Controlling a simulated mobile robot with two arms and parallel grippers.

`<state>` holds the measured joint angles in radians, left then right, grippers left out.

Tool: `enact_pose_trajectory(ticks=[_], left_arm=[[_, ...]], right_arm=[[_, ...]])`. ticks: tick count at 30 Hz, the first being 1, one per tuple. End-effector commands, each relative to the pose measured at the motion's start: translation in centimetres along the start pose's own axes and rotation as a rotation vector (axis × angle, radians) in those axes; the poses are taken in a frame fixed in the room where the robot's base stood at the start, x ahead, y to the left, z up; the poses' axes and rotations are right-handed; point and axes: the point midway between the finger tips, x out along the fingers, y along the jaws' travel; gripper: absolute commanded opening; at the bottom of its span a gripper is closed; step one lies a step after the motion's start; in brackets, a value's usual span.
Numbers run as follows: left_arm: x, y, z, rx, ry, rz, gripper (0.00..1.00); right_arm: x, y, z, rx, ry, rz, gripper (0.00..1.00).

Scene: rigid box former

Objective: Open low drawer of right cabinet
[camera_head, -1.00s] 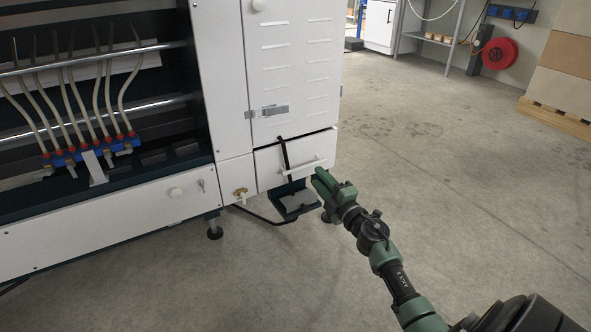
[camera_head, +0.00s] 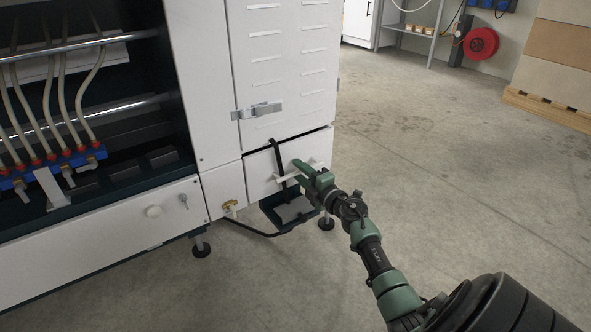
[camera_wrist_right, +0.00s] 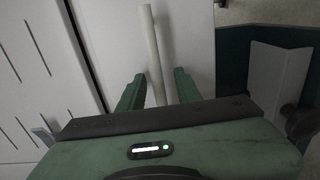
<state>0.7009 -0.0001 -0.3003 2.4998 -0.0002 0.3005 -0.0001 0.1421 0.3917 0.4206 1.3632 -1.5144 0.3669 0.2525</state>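The low drawer (camera_head: 262,172) of the right cabinet is a white front panel below the tall louvred door. A dark gap runs along its top edge. Its pale bar handle (camera_head: 284,179) crosses the front and also shows in the right wrist view (camera_wrist_right: 152,45). My right gripper (camera_head: 301,168) is at the handle, in front of the drawer. In the right wrist view its two green fingers (camera_wrist_right: 160,88) are apart, with the handle bar running between them. I cannot tell whether either finger touches the bar. My left gripper is out of view.
The louvred door (camera_head: 285,60) with a metal latch (camera_head: 258,110) is above the drawer. A black strap (camera_head: 278,160) hangs over the drawer front. A dark tray (camera_head: 288,212) and a cable lie below. The floor (camera_head: 450,210) to the right is clear.

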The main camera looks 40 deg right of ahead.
Motion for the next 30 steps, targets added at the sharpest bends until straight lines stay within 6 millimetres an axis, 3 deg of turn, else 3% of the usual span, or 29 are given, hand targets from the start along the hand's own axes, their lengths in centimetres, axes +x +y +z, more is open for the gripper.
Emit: enact_pose_trajectory(ticks=[6, 10, 30], left_arm=[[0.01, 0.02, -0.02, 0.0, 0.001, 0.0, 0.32], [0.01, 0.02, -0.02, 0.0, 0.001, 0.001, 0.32], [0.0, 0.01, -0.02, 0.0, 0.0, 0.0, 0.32]], right_arm=[[0.01, 0.04, 0.0, 0.0, 0.0, 0.001, 0.34], [0.01, 0.04, 0.0, 0.0, 0.0, 0.001, 0.01], [-0.01, -0.04, 0.0, 0.0, 0.0, -0.001, 0.0]])
